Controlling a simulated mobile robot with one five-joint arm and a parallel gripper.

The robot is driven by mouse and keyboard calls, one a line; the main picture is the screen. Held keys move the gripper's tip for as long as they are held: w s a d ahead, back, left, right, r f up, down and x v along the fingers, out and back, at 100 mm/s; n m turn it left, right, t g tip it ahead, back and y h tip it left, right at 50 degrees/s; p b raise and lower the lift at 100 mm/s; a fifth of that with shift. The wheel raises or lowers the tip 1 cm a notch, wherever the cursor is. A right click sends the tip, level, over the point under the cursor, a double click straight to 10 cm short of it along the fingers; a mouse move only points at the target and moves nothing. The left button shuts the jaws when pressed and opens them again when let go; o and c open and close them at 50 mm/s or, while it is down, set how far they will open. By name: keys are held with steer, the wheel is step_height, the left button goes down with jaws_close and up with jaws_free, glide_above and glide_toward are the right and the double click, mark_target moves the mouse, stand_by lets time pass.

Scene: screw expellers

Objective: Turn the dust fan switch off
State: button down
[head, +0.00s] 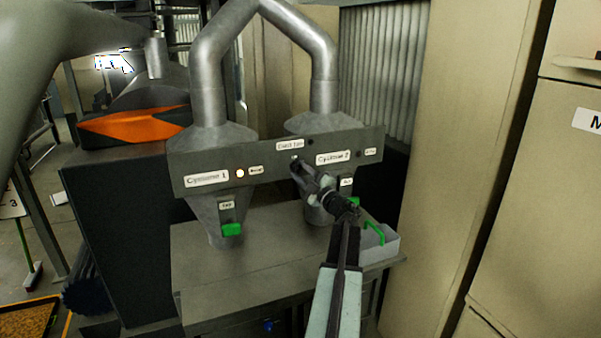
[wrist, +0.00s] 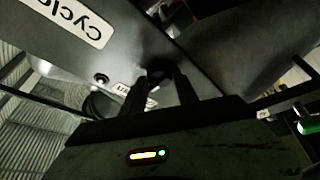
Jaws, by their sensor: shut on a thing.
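The grey panel (head: 275,163) spans two metal cyclones, with a small "Dust fan" label (head: 289,145) at its upper middle. My gripper (head: 297,164) reaches up to the panel just below that label. In the wrist view my gripper's two dark fingers (wrist: 165,88) are closed around a dark knob (wrist: 160,74) on the panel, the dust fan switch. The fingers cover most of the switch, and I cannot tell its position. A partly covered small label (wrist: 128,94) shows beside the fingers.
The "Cyclone 1" label (head: 207,179) and a lit white lamp (head: 240,173) are on the panel's left; the "Cyclone 2" label (head: 333,158) is on its right. Green handles (head: 231,230) hang below. A grey bin (head: 388,247) stands on the bench (head: 245,265). A beige cabinet (head: 465,130) is close on the right.

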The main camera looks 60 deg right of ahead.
steer(key=c, duration=1)
jaws_free()
steer(key=shift+o, duration=0.2)
steer(key=b+v, duration=0.2)
steer(key=v, duration=0.6)
steer(key=shift+w+f, duration=0.1)
